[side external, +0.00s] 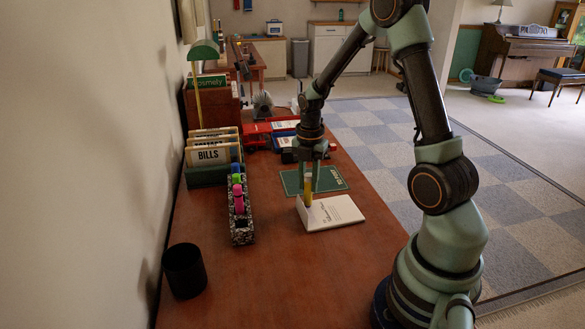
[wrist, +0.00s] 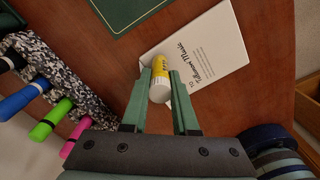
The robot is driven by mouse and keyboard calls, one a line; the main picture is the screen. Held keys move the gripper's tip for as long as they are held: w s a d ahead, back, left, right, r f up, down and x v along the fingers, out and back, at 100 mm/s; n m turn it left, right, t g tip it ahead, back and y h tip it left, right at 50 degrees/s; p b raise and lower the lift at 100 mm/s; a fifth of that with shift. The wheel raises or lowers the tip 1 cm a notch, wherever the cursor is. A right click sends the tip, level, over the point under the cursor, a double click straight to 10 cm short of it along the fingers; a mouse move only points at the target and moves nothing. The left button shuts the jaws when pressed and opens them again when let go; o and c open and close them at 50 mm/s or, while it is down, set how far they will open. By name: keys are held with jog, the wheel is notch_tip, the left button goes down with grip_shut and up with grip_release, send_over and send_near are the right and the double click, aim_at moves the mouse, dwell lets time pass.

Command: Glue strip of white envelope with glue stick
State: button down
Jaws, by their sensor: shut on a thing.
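A white envelope (side external: 338,213) lies on the brown desk, its left flap edge raised in the side view. It also shows in the wrist view (wrist: 218,52), with printed text on it. A yellow and white glue stick (side external: 308,190) stands over the envelope's left edge; it shows in the wrist view (wrist: 160,80) too. My gripper (side external: 314,182) is shut on the glue stick, one finger on each side, pointing down. The stick's lower end is at the envelope's left edge; I cannot tell whether it touches the paper.
A green mat (side external: 335,179) lies behind the envelope. A speckled holder (side external: 241,228) with coloured markers (wrist: 52,118) stands to the left. A black cup (side external: 184,270) is at the front left, and a file box (side external: 207,175) stands behind. The desk front is clear.

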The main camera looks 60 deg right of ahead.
jog(key=shift+s+a, duration=2.6)
jog(key=shift+s, duration=0.25)
jog(key=shift+s+a+r, duration=0.1)
jog(key=shift+s+r, duration=0.05)
notch_tip(320, 180, up, 8)
jog(key=shift+f, duration=0.3)
